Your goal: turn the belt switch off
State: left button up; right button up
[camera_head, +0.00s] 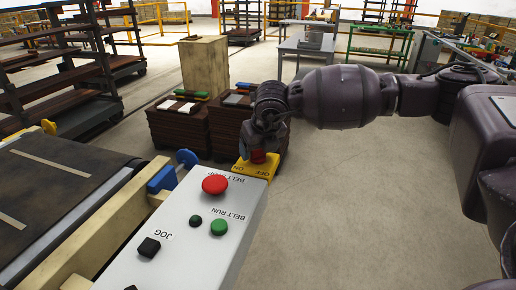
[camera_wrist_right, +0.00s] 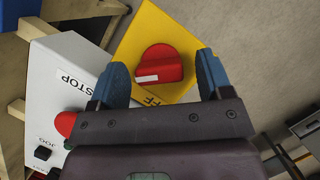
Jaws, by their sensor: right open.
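The belt switch is a red rotary knob (camera_wrist_right: 165,66) with a white mark, on a yellow plate (camera_wrist_right: 145,28). In the head view the red knob (camera_head: 258,157) and yellow plate (camera_head: 262,172) sit at the far end of the control box, with OFF and ON lettering. In the wrist view the white mark lies toward the left of the knob; part of the OFF label is hidden by my gripper. My right gripper (camera_head: 265,140) is open, its blue fingers (camera_wrist_right: 162,63) on either side of the knob; contact is unclear. My left gripper is not in view.
The white control box (camera_head: 190,235) carries a red stop button (camera_head: 215,184), a green belt run button (camera_head: 219,227) and a black jog button (camera_head: 149,247) close by. A conveyor (camera_head: 50,190) runs along the left. Brown stacks (camera_head: 180,130) stand behind the switch. Floor at right is clear.

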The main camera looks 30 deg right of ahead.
jog(key=c, duration=0.9)
